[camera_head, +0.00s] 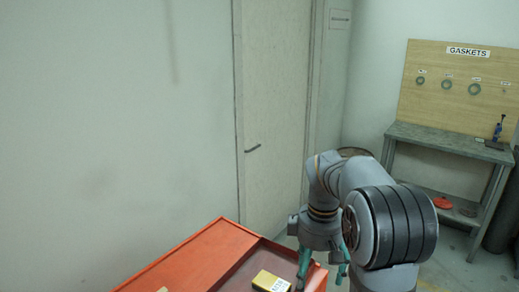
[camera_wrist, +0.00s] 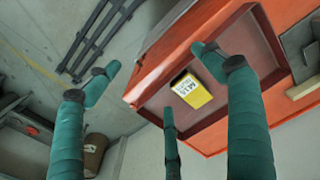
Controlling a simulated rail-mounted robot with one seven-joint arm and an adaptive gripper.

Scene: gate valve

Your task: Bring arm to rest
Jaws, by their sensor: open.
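My gripper (camera_head: 323,264) hangs beside the right edge of an orange cart (camera_head: 185,256) in the head view, fingers pointing down. Its green fingers also show in the wrist view (camera_wrist: 155,70), spread apart with nothing between them, so it is open and empty. A yellow box with a white label (camera_head: 270,281) lies in the cart's recessed tray. The box also shows between the fingers in the wrist view (camera_wrist: 192,91), and none of them appears to grip it. My arm hides part of the floor behind it.
A grey workbench (camera_head: 455,145) with a gasket board (camera_head: 460,90) above it stands at the back right. A blue bottle (camera_head: 497,130) is on it, and a red object (camera_head: 441,202) is on its lower shelf. A closed door (camera_head: 272,110) is behind the cart.

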